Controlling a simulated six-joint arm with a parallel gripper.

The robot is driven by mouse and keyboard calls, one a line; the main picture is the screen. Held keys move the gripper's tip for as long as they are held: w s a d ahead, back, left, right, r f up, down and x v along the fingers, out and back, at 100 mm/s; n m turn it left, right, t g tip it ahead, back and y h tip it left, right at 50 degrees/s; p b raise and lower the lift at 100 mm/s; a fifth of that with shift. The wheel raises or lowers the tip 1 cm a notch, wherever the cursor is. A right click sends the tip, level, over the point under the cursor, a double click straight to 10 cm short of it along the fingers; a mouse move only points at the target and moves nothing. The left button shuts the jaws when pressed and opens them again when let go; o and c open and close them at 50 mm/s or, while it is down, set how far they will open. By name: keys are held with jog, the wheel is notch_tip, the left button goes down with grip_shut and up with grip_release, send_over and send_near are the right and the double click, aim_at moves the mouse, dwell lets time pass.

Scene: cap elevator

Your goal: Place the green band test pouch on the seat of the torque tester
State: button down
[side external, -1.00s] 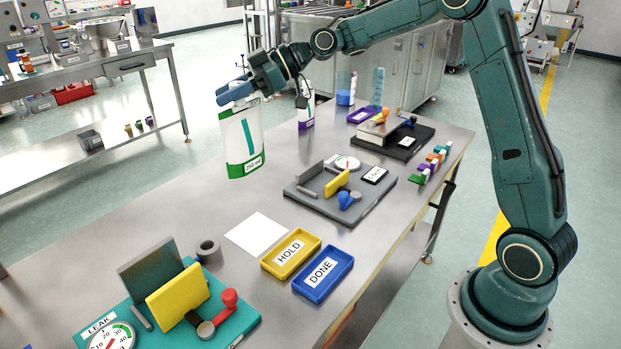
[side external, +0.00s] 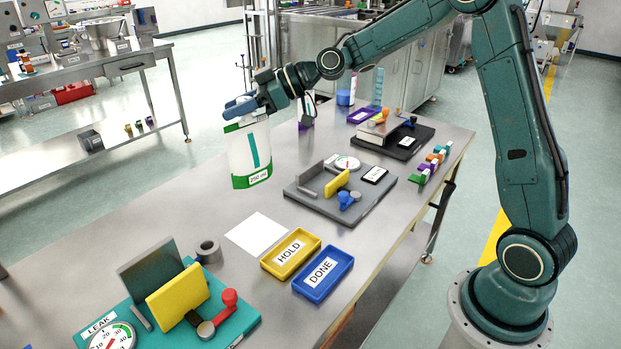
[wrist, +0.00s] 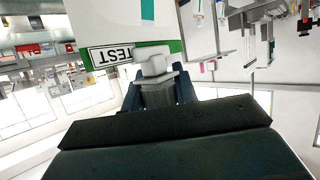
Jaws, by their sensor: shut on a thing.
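The green band test pouch (side external: 247,158) is white with green bands at top and bottom, a teal stripe and a "250 ml" label. It hangs roughly upright above the bench's far edge. My gripper (side external: 244,106) is shut on its top edge. In the wrist view, the pouch (wrist: 108,18) shows a "TEST" label upside down near the gripper (wrist: 155,72). A grey-plate fixture (side external: 309,197) with a dial, upright grey plate, yellow plate and blue knob stands mid-bench, right of the pouch. No readable name shows whether it is the torque tester.
A teal fixture marked LEAK (side external: 240,318) stands at the front left. Yellow HOLD (side external: 314,238) and blue DONE (side external: 346,263) trays and a white sheet (side external: 256,233) lie between the fixtures. A black-plate fixture (side external: 425,133) is farther back. Small coloured clips (side external: 432,163) line the right edge.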

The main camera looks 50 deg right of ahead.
aim_at(256, 136)
jog(key=s+d+f+m+h, duration=0.1)
jog(key=f, duration=0.1)
jog(key=s+f+m+t+h, duration=0.1)
jog(key=f, duration=0.1)
jog(key=s+d+f+m+t+h, duration=0.1)
jog(key=f, duration=0.1)
jog(key=shift+s+d, duration=0.2)
jog(key=shift+d, duration=0.15)
jog(key=s+f, duration=0.1)
jog(key=s+d+f+m+h, duration=0.1)
jog(key=s, duration=0.1)
jog(key=s+d+f+m+t+h, duration=0.1)
jog(key=f, duration=0.1)
jog(key=shift+s+d+f, duration=0.1)
jog(key=shift+s+d, duration=0.1)
jog(key=shift+s, duration=0.1)
jog(key=shift+s+d+f+m+h, duration=0.15)
jog(key=shift+s+f+m+h, duration=0.1)
jog(key=shift+s+m+h, duration=0.05)
jog(key=shift+w+r, duration=0.1)
